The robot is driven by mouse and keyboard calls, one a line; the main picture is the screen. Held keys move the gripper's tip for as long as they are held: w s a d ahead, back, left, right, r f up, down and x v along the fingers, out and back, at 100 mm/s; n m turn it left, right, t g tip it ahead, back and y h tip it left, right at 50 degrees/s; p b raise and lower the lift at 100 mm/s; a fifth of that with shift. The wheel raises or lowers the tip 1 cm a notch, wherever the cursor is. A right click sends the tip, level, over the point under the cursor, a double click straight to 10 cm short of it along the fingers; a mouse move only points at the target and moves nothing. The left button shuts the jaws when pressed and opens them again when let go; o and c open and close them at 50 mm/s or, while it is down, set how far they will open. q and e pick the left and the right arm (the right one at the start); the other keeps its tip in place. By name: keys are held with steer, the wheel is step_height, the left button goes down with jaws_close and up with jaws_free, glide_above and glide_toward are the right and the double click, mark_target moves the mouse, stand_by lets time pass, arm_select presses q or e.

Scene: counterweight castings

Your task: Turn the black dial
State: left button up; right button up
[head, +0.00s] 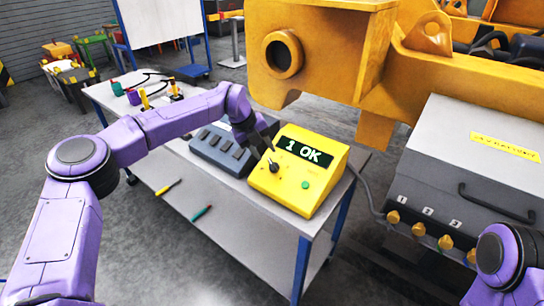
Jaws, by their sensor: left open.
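The black dial (274,168) is a small knob on the sloping front of a yellow box (303,171). The box's dark display (303,151) reads "1 OK" in light characters, and a green button (305,184) sits right of the dial. My left gripper (267,147) comes in from the left and is open just above and behind the dial. I cannot tell whether its fingers touch the dial. My right arm shows only at the lower right, and its gripper is out of view.
A grey device (221,150) with dark keys stands left of the yellow box on the workbench (345,190). A large yellow casting (325,55) overhangs behind. A grey case (470,160) with orange knobs stands at the right.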

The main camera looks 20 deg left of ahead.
mark_target(271, 163)
arm_select(q)
steer(key=p+x, duration=0.1)
steer(key=x, duration=0.4)
steer(key=shift+s+f+p, duration=0.2)
steer(key=shift+f+p, duration=0.05)
steer(key=shift+p, duration=0.1)
steer(key=shift+w+d+f, duration=0.15)
steer(key=shift+f, duration=0.15)
steer(key=shift+c, duration=1.3)
steer(key=c, duration=0.4)
arm_select(e)
steer(key=shift+s+r, duration=0.25)
steer(key=shift+r, duration=1)
steer(key=shift+f, duration=0.2)
